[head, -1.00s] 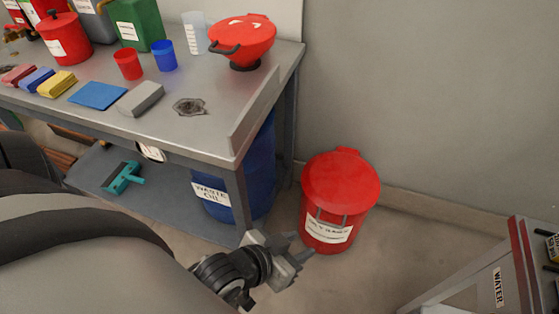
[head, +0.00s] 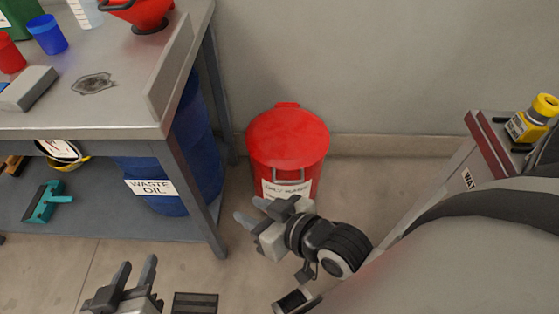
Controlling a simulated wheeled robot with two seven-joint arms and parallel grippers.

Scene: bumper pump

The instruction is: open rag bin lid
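The red rag bin (head: 287,150) stands on the floor against the wall, with its round red lid down. A grey handle and a white label show on its front. My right gripper (head: 253,210) is in front of the bin, low in the picture. Its fingers are apart and point left, with nothing seen between them; it overlaps the bin's lower front, and I cannot tell whether it touches. My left gripper (head: 135,273) is at the bottom left, fingers apart and pointing up, empty. It is well left of the bin.
A grey workbench (head: 120,110) with a lower shelf stands left of the bin. A blue waste oil drum (head: 195,150) is under it. A cart (head: 490,150) with a yellow-capped bottle (head: 530,120) is at the right. Bare floor lies between bench and bin.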

